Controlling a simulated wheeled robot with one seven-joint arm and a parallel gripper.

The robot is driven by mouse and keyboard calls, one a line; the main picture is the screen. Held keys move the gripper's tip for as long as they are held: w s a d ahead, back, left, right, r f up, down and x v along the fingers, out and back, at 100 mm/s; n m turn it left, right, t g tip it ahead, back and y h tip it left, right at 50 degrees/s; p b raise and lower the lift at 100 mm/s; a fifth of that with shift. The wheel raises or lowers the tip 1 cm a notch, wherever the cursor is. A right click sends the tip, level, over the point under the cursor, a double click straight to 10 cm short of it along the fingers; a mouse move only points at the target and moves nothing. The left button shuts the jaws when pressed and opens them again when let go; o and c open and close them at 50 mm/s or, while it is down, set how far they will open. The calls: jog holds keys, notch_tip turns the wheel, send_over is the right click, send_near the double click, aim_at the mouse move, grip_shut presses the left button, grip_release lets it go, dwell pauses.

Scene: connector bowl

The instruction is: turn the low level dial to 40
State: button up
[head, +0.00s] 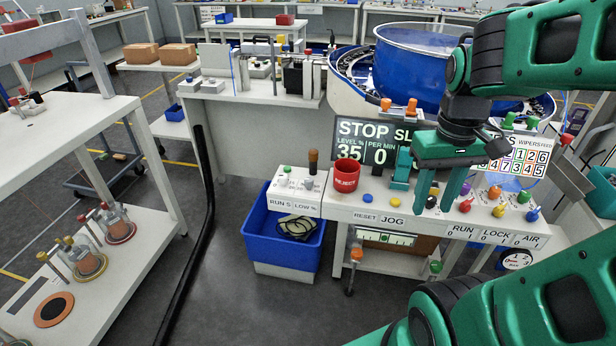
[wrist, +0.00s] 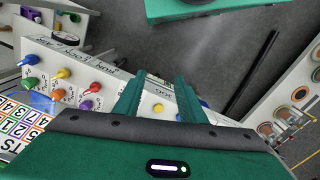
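The low level dial (head: 309,183) is a small grey knob on the white box labelled "LOW %", left of the red cup in the head view. Its pointer setting is too small to read. The display (head: 378,143) reads "STOP", with "LEVEL % 35" and "PER MIN 0". My gripper (head: 435,206) points down over the right part of the panel, well right of the dial. Its two fingers are apart with nothing between them. In the wrist view my gripper (wrist: 158,90) is also open and empty. I cannot make out the dial in the wrist view.
Several coloured knobs lie around my gripper. A blue bin (head: 270,245) stands below. A blue bowl (head: 412,68) sits behind the display.

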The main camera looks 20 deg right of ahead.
jog(key=w+a+r+n, duration=0.1)
jog(key=w+a+n, duration=0.1)
jog(key=w+n, duration=0.35)
jog(key=w+a+r+n, duration=0.2)
jog(key=w+a+n, duration=0.1)
jog(key=w, duration=0.5)
jog(key=n, duration=1.1)
send_near(309, 179)
notch_tip(309, 179, down, 9)
jog(key=shift+s+d+r, duration=0.1)
jog(key=shift+d+r, duration=0.05)
grip_shut()
